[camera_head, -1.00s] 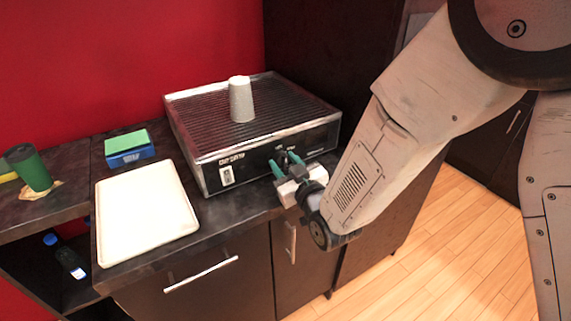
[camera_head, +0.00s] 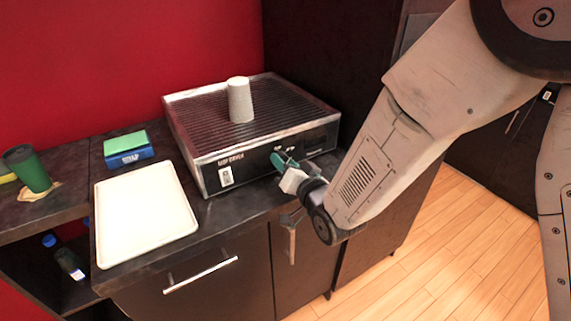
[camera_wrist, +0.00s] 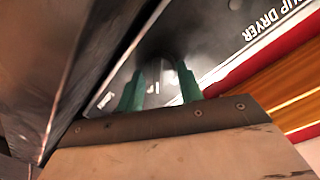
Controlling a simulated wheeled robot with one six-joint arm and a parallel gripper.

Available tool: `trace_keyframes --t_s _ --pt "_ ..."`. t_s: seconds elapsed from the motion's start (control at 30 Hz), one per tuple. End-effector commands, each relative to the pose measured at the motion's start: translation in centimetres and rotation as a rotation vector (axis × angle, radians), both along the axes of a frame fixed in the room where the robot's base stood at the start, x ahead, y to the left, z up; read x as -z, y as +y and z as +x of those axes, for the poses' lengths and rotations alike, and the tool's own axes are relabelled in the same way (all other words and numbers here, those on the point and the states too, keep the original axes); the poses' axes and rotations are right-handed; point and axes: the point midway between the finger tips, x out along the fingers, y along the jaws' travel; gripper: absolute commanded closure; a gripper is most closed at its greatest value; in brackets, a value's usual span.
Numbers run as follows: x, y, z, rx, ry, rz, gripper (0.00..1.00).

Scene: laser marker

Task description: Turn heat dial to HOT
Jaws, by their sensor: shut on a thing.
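The cup dryer (camera_head: 245,165) is a dark box with a ribbed top, standing on the counter. Its front panel carries a white switch plate (camera_head: 226,176) at the left and the dial area right of the middle. My gripper (camera_head: 280,160) is at that dial area, with its green fingers turned on a slant. In the wrist view my gripper (camera_wrist: 158,85) has its two green fingers against the dark panel, a small gap between them, shut on the dial. The dial itself is mostly hidden in shadow and behind the fingers. The "CUP DRYER" lettering (camera_wrist: 270,28) shows at the upper right.
A white upturned cup (camera_head: 240,100) stands on the dryer. A white tray (camera_head: 145,215) and a blue box with a green top (camera_head: 128,150) lie to the left. A green cup (camera_head: 28,168) stands farther left. Drawer handles (camera_head: 200,275) stick out below the counter.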

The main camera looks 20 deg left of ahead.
Motion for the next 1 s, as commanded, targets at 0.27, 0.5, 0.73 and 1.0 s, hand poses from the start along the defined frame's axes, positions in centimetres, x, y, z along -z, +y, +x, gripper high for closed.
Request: trace_keyframes --t_s 0.27,0.5,0.73,1.0 --pt "-0.06 -0.07 0.17 0.002 0.109 0.096 0.86" --pt "-0.07 -0.1 0.2 0.003 0.151 0.132 0.86" --pt "-0.08 -0.1 0.22 0.003 0.159 0.14 0.86" --pt "-0.09 -0.11 0.22 0.003 0.157 0.138 0.52"
